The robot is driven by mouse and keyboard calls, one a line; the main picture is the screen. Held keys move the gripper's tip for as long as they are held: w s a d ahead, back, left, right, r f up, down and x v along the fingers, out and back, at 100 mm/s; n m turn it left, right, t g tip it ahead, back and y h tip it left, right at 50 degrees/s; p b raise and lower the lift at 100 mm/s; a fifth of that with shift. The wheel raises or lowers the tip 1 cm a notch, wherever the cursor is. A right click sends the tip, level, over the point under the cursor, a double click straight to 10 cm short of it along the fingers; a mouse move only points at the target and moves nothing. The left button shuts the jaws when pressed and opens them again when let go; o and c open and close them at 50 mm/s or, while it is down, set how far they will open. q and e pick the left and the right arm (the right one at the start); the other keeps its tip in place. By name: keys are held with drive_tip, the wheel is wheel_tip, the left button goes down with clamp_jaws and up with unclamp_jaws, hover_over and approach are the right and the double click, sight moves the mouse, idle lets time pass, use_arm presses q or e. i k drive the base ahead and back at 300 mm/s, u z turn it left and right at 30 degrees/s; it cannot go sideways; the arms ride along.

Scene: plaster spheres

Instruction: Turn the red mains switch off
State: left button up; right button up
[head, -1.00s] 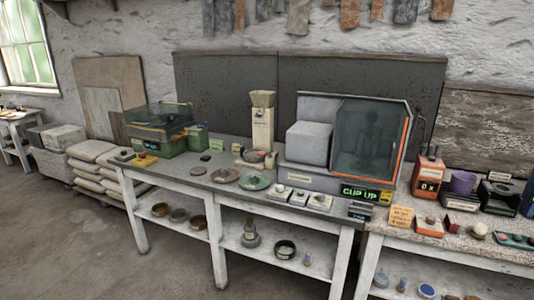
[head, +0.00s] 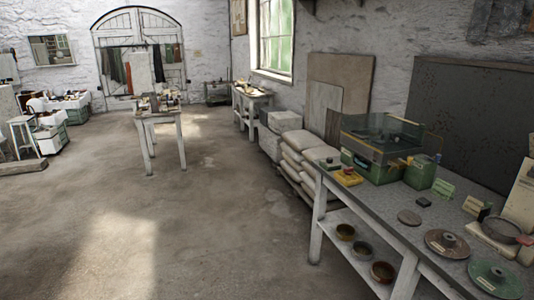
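I cannot make out a switch that is clearly the red mains switch. Neither of my grippers shows in the head view.
Stacked sacks (head: 303,155) and leaning boards (head: 335,82) stand beyond the bench. Round discs (head: 447,243) lie on its top. A white-legged table (head: 160,115) stands mid-room before arched doors (head: 140,65). The floor at left and centre is open.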

sight(348, 171)
drive_tip(key=u, duration=0.35)
drive_tip(key=i, duration=2.05)
drive_tip(key=z, duration=0.45)
drive_tip(key=i, duration=1.55)
drive_tip(key=z, duration=1.2)
